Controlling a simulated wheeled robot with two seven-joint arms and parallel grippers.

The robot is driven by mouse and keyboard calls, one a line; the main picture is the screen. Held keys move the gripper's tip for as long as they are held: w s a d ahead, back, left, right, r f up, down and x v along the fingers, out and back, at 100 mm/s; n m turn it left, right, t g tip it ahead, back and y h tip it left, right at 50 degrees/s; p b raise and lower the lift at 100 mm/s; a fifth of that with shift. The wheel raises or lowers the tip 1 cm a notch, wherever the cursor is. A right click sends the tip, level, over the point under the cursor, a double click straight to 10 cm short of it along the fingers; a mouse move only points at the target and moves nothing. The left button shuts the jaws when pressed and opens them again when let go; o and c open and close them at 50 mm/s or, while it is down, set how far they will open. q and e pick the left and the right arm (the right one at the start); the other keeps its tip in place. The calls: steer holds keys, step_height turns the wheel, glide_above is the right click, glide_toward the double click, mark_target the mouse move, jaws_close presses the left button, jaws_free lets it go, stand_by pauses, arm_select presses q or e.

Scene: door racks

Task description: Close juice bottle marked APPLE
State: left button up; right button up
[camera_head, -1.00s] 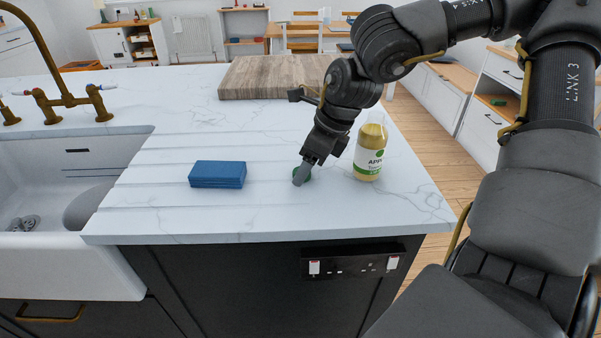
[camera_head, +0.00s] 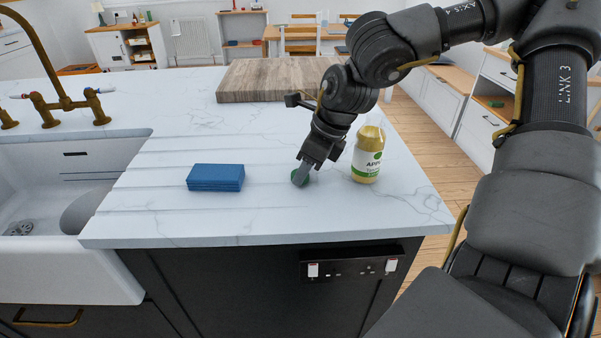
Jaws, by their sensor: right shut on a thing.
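The juice bottle (camera_head: 367,160) stands upright on the white counter, to the right of my right gripper. It is pale yellow with a white label that starts with "AP" and a green band; its top shows no cap. A green cap (camera_head: 299,178) is at the fingertips of my right gripper (camera_head: 302,174), low over the counter and left of the bottle. The right gripper is shut on the cap, and its fingers partly hide it. I cannot tell whether the cap touches the counter. My left gripper is not in view.
A blue block of stacked cloths or sponges (camera_head: 215,178) lies left of the gripper. A wooden board (camera_head: 268,80) lies at the back of the counter (camera_head: 260,215). A sink (camera_head: 60,215) with a brass tap (camera_head: 65,100) is at the left. The counter's right edge is close to the bottle.

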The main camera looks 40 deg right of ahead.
step_height(320, 180, up, 10)
stand_by(0.5)
